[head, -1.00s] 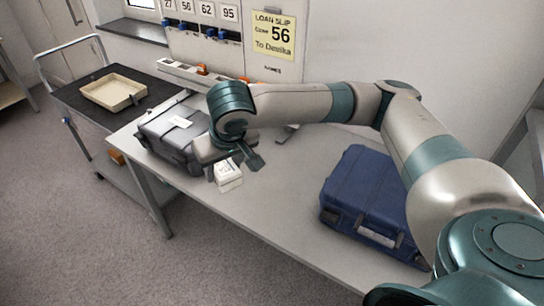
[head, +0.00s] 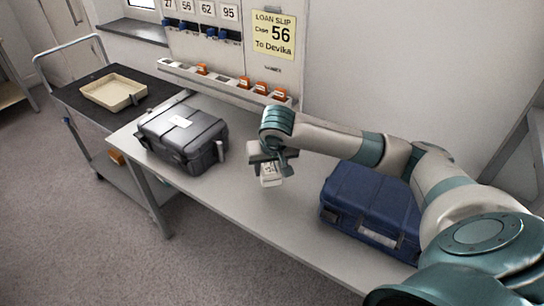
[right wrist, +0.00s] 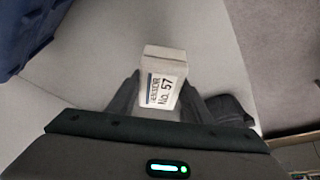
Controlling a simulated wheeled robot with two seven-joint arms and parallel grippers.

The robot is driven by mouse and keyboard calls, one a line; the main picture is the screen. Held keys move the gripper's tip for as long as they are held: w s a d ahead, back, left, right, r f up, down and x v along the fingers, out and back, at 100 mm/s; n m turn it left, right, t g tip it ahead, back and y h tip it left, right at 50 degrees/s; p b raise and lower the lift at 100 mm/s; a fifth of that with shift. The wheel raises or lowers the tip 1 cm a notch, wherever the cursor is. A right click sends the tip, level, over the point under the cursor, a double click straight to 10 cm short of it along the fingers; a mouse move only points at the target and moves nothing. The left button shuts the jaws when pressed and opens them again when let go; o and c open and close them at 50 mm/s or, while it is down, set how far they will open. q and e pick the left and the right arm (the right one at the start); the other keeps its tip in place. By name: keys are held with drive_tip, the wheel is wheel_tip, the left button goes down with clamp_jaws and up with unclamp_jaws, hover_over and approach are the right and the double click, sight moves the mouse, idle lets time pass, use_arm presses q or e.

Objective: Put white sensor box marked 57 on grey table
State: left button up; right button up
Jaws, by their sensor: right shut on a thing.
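The white sensor box (head: 270,174) is in my right gripper (head: 272,166), over the middle of the grey table (head: 215,190). In the right wrist view the box (right wrist: 163,77) shows its label, "No. 57", between the two dark fingers of the right gripper (right wrist: 160,95). The right gripper is shut on it. The grey tabletop shows beneath the box; I cannot tell whether the box touches it. My left gripper is not in view.
A grey case (head: 185,135) stands on the table to the left, and a blue case (head: 372,212) to the right. A rack (head: 225,83) with orange items runs along the back. A black-topped cart (head: 75,95) holds a beige tray (head: 114,92). Table between the cases is clear.

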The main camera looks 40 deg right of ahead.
drive_tip(key=p, duration=0.1)
hover_over(269, 195)
drive_tip(key=shift+s+a+f, duration=0.1)
drive_tip(key=shift+s+f, duration=0.05)
drive_tip(key=shift+f, duration=0.9)
drive_tip(key=shift+s+a+f, duration=0.1)
drive_tip(key=shift+s+f, duration=0.05)
drive_tip(key=shift+f, duration=0.85)
drive_tip(key=shift+s+f, duration=0.15)
drive_tip(key=shift+f, duration=0.9)
drive_tip(key=shift+f+p, duration=0.5)
drive_tip(key=shift+f, duration=1.4)
drive_tip(key=shift+f, duration=0.2)
drive_tip(key=o, duration=1.2)
drive_tip(key=shift+s, duration=0.1)
drive_tip(key=shift+c, duration=0.2)
drive_tip(key=shift+a+f, duration=0.1)
drive_tip(key=shift+f, duration=0.05)
